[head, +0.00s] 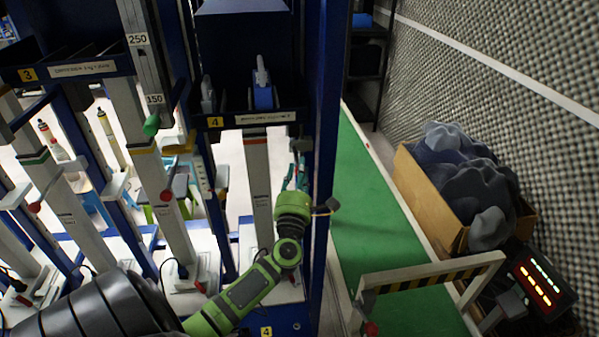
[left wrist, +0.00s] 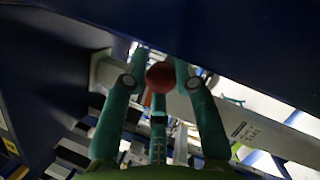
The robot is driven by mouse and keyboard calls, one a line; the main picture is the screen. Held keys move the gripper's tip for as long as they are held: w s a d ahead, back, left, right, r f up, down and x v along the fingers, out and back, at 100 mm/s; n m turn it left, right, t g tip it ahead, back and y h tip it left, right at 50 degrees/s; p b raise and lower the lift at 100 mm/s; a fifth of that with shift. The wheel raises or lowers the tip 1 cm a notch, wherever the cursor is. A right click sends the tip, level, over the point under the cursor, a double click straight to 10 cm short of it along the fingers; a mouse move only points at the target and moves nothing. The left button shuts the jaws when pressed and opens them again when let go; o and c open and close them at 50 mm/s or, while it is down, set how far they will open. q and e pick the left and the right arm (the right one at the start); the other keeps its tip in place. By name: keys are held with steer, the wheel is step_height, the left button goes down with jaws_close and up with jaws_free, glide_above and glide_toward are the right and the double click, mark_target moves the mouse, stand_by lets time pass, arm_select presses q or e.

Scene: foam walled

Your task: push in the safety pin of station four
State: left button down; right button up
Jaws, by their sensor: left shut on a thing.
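Station four has a yellow number 4 plate (head: 214,122) and a pale upright column (head: 258,185) with an orange band. My left gripper (head: 298,172) is just right of this column, between it and a blue post. In the left wrist view a round red knob (left wrist: 160,77) sits between the teal fingertips of my left gripper (left wrist: 158,80), which are shut on it. I take the knob for the safety pin's. The pale column (left wrist: 205,105) runs behind it. The pin's shaft is hidden, so I cannot tell how deep it sits. My right gripper is not in view.
A blue post (head: 325,140) stands close to the right of my left gripper. Neighbouring columns have red knobs (head: 166,195) too. A green floor strip (head: 375,240) runs past a striped barrier (head: 430,275) and a crate (head: 408,170) of grey foam pieces.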

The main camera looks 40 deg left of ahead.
mark_target(298, 160)
arm_select(q)
steer(key=w+a+b, duration=0.1)
steer(key=w+a, duration=0.1)
steer(key=a, duration=0.1)
steer(key=shift+w+a, duration=0.1)
steer(key=shift+w, duration=0.3)
steer(key=shift+r, duration=0.1)
steer(key=c, duration=1)
jaws_free()
steer(key=shift+w, duration=0.15)
steer(key=v, duration=1.2)
